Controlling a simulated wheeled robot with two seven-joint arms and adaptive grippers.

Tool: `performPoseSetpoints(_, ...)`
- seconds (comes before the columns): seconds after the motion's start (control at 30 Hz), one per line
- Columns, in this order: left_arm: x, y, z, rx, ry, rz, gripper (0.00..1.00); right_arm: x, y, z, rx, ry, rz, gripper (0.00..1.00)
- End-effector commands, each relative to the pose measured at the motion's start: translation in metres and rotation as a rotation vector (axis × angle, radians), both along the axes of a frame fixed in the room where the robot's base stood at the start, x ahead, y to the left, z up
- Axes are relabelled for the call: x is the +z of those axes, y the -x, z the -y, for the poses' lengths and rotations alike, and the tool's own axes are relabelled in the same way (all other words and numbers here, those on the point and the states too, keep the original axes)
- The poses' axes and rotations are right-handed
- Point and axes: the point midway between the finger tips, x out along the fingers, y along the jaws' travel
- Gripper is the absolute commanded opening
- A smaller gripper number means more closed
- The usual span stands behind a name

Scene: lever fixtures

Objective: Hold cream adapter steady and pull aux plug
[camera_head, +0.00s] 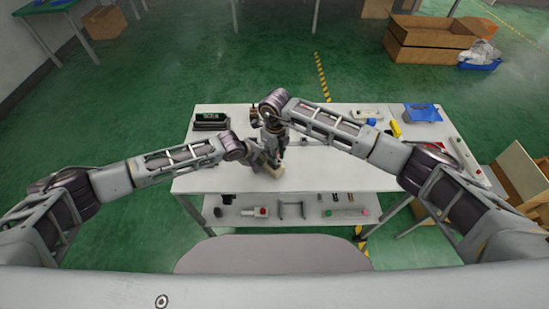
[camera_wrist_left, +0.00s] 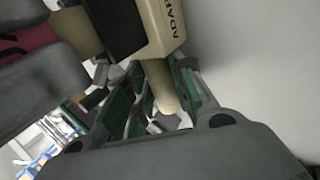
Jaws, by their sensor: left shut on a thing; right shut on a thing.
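The cream adapter (camera_head: 272,170) is a small block over the front middle of the white table in the head view. It also shows at the top of the left wrist view (camera_wrist_left: 162,28), with dark lettering on its side and a cream cylinder (camera_wrist_left: 160,85) below it. My left gripper (camera_head: 260,160) comes in from the left and is shut on the adapter. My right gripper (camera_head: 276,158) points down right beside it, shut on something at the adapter. The aux plug cannot be made out; the grippers hide that spot.
The white table (camera_head: 215,183) has a black display box (camera_head: 211,121) at back left, and a blue bin (camera_head: 422,112) and yellow item (camera_head: 396,129) at right. A lower shelf (camera_head: 240,222) holds several small parts. The table's front left is clear.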

Motion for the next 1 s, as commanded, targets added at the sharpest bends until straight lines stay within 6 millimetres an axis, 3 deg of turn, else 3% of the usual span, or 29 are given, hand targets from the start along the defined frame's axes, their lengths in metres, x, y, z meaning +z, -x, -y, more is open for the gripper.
performPoseSetpoints(1.0, 0.000, 0.000, 0.000, 0.000, 0.000, 0.000, 0.00, 0.025, 0.000, 0.000, 0.000, -0.001, 0.001, 0.00)
